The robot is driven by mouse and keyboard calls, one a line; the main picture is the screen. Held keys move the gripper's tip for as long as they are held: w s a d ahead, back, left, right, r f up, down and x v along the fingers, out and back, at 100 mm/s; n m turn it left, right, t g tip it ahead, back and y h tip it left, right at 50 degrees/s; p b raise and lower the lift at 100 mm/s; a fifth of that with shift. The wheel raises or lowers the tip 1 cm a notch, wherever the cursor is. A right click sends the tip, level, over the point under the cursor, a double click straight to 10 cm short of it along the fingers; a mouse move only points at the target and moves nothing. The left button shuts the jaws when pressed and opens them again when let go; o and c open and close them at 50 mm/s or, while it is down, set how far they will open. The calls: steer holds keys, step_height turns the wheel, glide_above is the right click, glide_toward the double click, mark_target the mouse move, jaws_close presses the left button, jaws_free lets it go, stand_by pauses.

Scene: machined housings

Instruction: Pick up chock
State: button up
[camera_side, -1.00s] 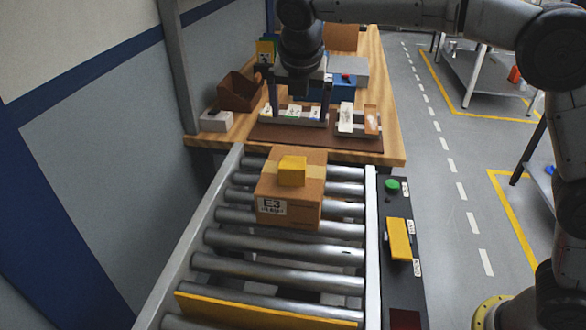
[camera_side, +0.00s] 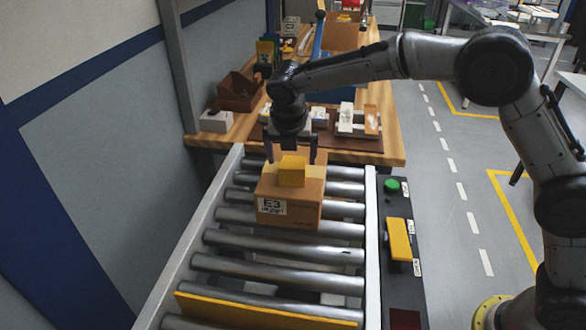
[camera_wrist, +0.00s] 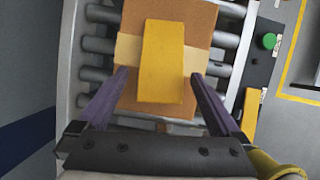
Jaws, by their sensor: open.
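The chock is a yellow block (camera_side: 291,171) with a sloped face, lying on top of a cardboard box (camera_side: 289,204) labelled E3. The chock also shows in the wrist view (camera_wrist: 162,62), centred between and beyond my fingertips, with the box (camera_wrist: 190,25) under it. My gripper (camera_side: 292,158) is open and empty, just behind and above the chock in the side view. Its two fingers (camera_wrist: 158,76) point toward the chock, one on each side, with space between them and it. I cannot tell how far above the chock they are.
The box rests on a roller conveyor (camera_side: 285,245) with metal side rails. A control panel with a green button (camera_side: 391,186) runs along the right rail. Behind stands a wooden bench (camera_side: 390,150) with trays and a brown bin (camera_side: 240,92). A wall bounds the left.

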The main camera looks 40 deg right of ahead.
mark_target(293, 162)
steer(key=shift+x, duration=1.7)
steer(key=shift+d, duration=0.15)
steer(key=shift+r, duration=0.15)
steer(key=c, duration=1.5)
steer(key=shift+r, duration=0.1)
